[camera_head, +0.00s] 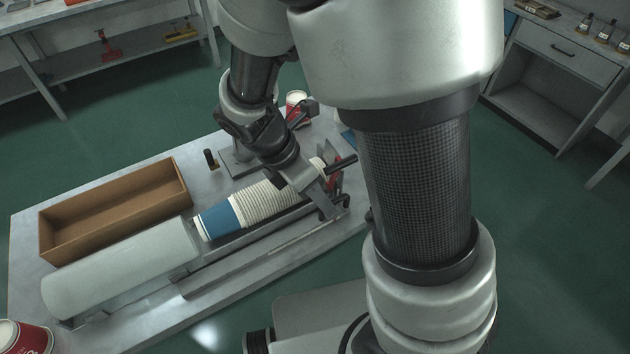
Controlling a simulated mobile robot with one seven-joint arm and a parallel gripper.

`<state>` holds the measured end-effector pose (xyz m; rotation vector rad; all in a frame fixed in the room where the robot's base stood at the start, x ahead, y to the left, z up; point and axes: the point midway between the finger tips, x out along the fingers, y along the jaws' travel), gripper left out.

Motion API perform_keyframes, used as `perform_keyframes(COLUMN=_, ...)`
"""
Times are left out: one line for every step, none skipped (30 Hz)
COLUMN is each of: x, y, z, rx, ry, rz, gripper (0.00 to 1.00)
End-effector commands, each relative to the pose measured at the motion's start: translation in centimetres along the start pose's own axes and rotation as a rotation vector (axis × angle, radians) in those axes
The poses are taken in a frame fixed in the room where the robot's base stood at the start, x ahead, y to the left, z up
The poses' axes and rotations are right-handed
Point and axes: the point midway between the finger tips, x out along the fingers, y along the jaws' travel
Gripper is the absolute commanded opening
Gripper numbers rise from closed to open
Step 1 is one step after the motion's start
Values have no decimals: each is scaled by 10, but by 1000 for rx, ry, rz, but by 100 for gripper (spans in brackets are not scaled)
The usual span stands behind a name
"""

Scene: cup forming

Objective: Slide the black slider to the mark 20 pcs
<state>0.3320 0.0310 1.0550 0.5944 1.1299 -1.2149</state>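My gripper (312,190) is over the right end of the forming rig on the grey table, beside a stack of white cups (265,203) with a blue end (217,221). The stack lies on its side in the rig's trough. A dark bar (342,164) sticks out just right of my gripper. I cannot tell whether it is the black slider. No 20 pcs mark can be read. My gripper's fingertips are partly hidden and blend with the rig, so their opening and any contact are unclear.
A brown open box (115,210) stands at the back left of the table. A long white cylinder (120,268) lies in front of it. A small black post (210,157) stands behind the stack. A red-and-white can (297,100) is at the back. My large arm links block the right side.

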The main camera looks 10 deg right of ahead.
Motion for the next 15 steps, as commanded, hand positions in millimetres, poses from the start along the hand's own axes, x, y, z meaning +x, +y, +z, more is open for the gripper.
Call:
perform_keyframes(x=0, y=0, z=0, rx=0, ry=0, rz=0, gripper=24)
perform_keyframes(x=0, y=0, z=0, rx=0, ry=0, rz=0, gripper=19)
perform_keyframes(x=0, y=0, z=0, rx=0, ry=0, rz=0, gripper=13)
perform_keyframes(x=0, y=0, z=0, rx=0, ry=0, rz=0, gripper=8)
perform_keyframes(x=0, y=0, z=0, rx=0, ry=0, rz=0, gripper=3)
perform_keyframes(x=0, y=0, z=0, rx=0, ry=0, rz=0, gripper=0)
perform_keyframes(x=0, y=0, z=0, rx=0, ry=0, rz=0, gripper=0)
perform_keyframes(x=0, y=0, z=0, rx=0, ry=0, rz=0, gripper=0)
perform_keyframes(x=0, y=0, z=0, rx=0, ry=0, rz=0, gripper=0)
perform_keyframes(x=0, y=0, z=0, rx=0, ry=0, rz=-1, gripper=0)
perform_keyframes(x=0, y=0, z=0, rx=0, ry=0, rz=-1, gripper=0)
perform_keyframes(x=-1, y=0, z=0, rx=0, ry=0, rz=-1, gripper=0)
perform_keyframes(x=-2, y=0, z=-2, rx=-1, ry=0, rz=-1, gripper=0)
perform_keyframes(x=-3, y=0, z=-4, rx=-2, ry=0, rz=-1, gripper=0)
perform_keyframes(x=-6, y=0, z=-9, rx=-3, ry=-1, rz=-1, gripper=0)
